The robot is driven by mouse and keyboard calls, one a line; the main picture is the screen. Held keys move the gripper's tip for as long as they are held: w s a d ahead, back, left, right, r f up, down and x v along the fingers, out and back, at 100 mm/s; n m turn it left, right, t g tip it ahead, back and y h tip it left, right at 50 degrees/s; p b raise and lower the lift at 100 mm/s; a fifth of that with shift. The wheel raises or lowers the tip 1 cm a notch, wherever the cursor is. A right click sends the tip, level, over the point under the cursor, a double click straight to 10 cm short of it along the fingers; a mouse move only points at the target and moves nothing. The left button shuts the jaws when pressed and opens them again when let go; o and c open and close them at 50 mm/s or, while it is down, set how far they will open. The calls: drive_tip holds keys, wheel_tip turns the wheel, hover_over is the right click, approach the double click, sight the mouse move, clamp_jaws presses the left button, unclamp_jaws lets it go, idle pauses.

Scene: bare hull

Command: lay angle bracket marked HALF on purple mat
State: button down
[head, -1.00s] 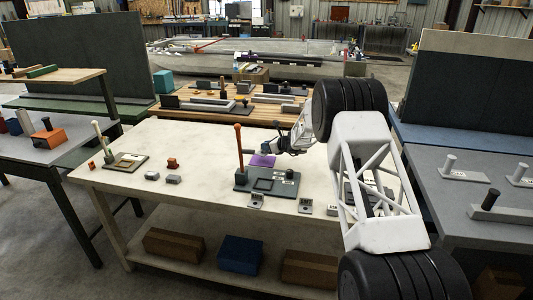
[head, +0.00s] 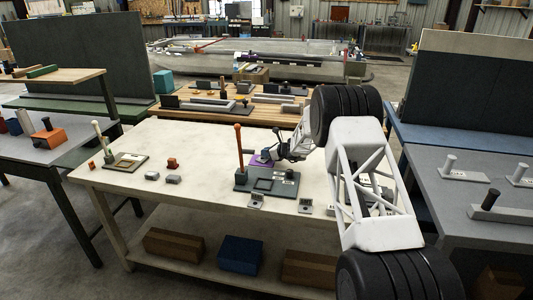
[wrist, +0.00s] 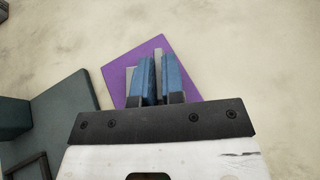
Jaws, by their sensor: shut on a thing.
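The purple mat (head: 258,160) lies on the pale table behind the dark fixture, partly hidden by my gripper (head: 272,157). In the wrist view the mat (wrist: 118,75) lies beneath the fingers. My gripper (wrist: 159,82) has two blue fingers, shut on a thin grey piece, which I take to be the angle bracket (wrist: 159,62). A grey part of it also shows left of the left finger. No marking on it can be read. The fingers are over the mat; I cannot tell whether the piece touches it.
The dark fixture (head: 270,187) with an upright orange-handled rod (head: 239,145) stands close in front of the mat. Two small grey brackets (head: 256,201) (head: 305,206) lie at the table's front edge. Bare table surrounds the mat's far side in the wrist view.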

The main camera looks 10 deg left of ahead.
drive_tip(key=shift+f, duration=0.1)
drive_tip(key=c, duration=1.2)
unclamp_jaws()
drive_tip(key=shift+s+d+r, duration=0.15)
drive_tip(key=shift+d+r, duration=0.2)
drive_tip(key=v, duration=1)
drive_tip(key=shift+d+r, duration=0.15)
drive_tip(key=shift+d, duration=0.2)
drive_tip(key=shift+s+d+r, duration=0.1)
drive_tip(key=shift+s+d, duration=0.05)
